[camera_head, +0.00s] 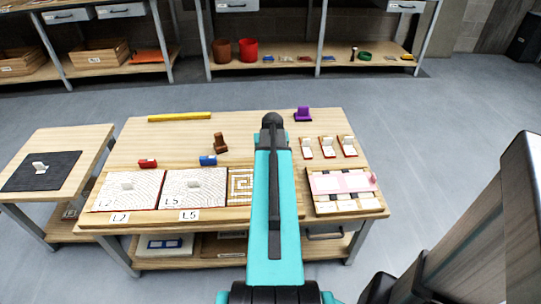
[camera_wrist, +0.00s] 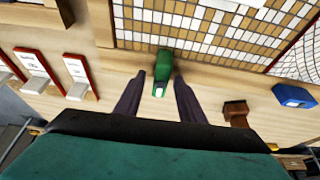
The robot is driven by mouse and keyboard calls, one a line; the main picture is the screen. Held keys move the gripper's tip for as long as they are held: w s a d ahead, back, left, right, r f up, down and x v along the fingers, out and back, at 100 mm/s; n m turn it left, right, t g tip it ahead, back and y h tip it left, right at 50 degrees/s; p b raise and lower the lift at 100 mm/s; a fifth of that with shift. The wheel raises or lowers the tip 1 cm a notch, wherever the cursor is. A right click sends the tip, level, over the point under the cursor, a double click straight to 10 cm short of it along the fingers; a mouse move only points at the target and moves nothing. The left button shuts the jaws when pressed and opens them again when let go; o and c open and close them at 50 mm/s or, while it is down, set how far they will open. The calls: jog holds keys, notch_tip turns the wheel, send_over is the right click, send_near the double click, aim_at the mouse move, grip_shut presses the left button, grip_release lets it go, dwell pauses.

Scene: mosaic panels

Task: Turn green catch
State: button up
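The green catch (camera_wrist: 164,64) shows in the wrist view at the edge of a tiled mosaic panel (camera_wrist: 190,42), with a pale patch on its near end. My gripper (camera_wrist: 160,78) is open, with one dark finger on each side of the catch's near end. A gap shows between the catch and each finger, so I see no grip on it. In the head view my teal arm hides the green catch, my fingers and part of the third panel (camera_head: 239,184).
A blue catch (camera_head: 208,160) and a red catch (camera_head: 148,163) stand at the panels L5 (camera_head: 205,180) and L2 (camera_head: 120,198). A brown object (camera_head: 220,142) stands nearby, also in the wrist view (camera_wrist: 236,113). White cards (camera_head: 327,148) and a purple object (camera_head: 303,114) stand right.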

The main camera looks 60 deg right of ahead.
jog(key=v, duration=1.2)
jog(key=shift+r+p, duration=0.35)
jog(key=shift+s+r, duration=0.1)
jog(key=shift+s, duration=0.05)
